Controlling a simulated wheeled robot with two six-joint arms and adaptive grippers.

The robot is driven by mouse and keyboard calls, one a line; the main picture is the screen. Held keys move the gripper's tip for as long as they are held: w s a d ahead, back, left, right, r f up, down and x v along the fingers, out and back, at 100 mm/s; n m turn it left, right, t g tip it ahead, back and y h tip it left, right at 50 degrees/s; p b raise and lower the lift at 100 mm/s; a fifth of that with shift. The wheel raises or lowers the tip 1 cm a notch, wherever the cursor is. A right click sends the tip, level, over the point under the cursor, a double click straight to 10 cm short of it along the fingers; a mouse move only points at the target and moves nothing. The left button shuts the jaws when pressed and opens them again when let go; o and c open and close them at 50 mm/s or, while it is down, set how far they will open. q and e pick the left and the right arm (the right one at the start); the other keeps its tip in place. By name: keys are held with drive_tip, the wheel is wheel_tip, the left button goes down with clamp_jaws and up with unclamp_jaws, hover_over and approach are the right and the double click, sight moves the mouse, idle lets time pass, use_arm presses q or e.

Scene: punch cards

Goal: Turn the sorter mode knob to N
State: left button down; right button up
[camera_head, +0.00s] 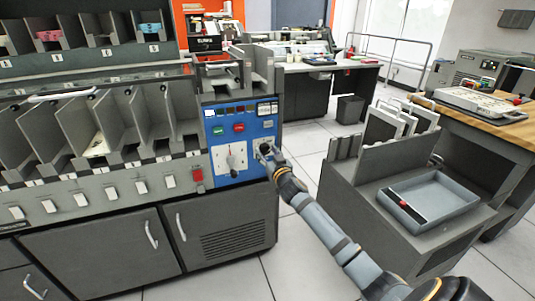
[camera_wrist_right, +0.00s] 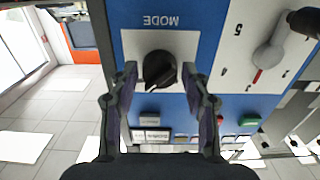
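The black mode knob (camera_wrist_right: 158,70) sits on a white plate labelled MODE, upside down in the right wrist view, on the sorter's blue control panel (camera_head: 215,150). My right gripper (camera_wrist_right: 160,80) is open, with one fingertip on each side of the knob and a visible gap on both sides. In the head view the right gripper (camera_head: 266,150) is at the right edge of the panel and hides the knob. The letter the knob points at cannot be read. My left gripper is not in view.
A larger dial (camera_head: 232,162) with a red pointer lies beside the knob. Green (camera_head: 218,131) and red (camera_head: 239,128) buttons sit above it. A grey cart with a tray (camera_head: 440,225) stands at right; floor (camera_head: 300,250) lies between.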

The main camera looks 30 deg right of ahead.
drive_tip(key=c, duration=0.7)
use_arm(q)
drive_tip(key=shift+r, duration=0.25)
use_arm(e)
drive_tip(key=shift+n+p, duration=0.4)
drive_tip(key=shift+n, duration=0.1)
drive_tip(key=shift+r+n+p, duration=0.1)
drive_tip(key=shift+n+p, duration=0.3)
drive_tip(key=shift+n, duration=0.3)
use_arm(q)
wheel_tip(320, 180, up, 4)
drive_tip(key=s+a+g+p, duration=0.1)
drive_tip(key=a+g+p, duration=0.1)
use_arm(e)
drive_tip(key=n, duration=0.4)
drive_tip(key=shift+n, duration=0.3)
drive_tip(key=n+p, duration=0.3)
drive_tip(key=n, duration=0.4)
drive_tip(key=shift+n, duration=0.4)
use_arm(q)
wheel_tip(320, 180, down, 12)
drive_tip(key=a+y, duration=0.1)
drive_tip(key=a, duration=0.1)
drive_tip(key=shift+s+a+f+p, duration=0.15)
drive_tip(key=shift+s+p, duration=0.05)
drive_tip(key=shift+p, duration=0.2)
use_arm(e)
drive_tip(key=shift+n, duration=1.6)
drive_tip(key=shift+f, duration=0.2)
